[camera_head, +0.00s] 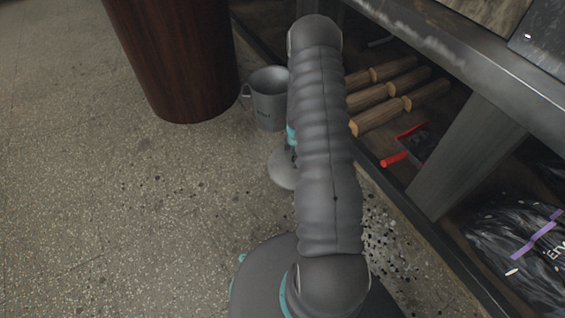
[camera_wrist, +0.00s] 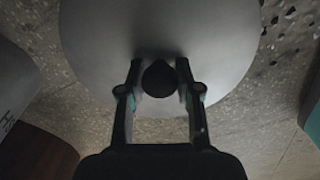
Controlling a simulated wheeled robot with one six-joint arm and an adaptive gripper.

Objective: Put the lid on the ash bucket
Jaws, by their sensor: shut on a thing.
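The ash bucket (camera_head: 268,100) is a grey metal pail with a side handle and dark lettering. It stands upright and open-topped on the floor, its right side behind my arm. Part of it shows at the left edge of the wrist view (camera_wrist: 14,82). The lid (camera_head: 282,172) is a pale grey disc in front of the bucket, apart from it and partly hidden by my arm. In the wrist view the lid (camera_wrist: 95,40) fills the upper middle. My gripper (camera_wrist: 159,74) is shut on its black knob (camera_wrist: 158,80). I cannot tell whether the lid touches the floor.
A dark red-brown round column (camera_head: 175,55) stands behind and left of the bucket. A shelf unit (camera_head: 455,165) on the right holds split logs (camera_head: 385,95), a red-handled tool (camera_head: 395,160) and a dark bag (camera_head: 525,240). Dark crumbs (camera_head: 385,225) lie right of my arm. The left floor is clear.

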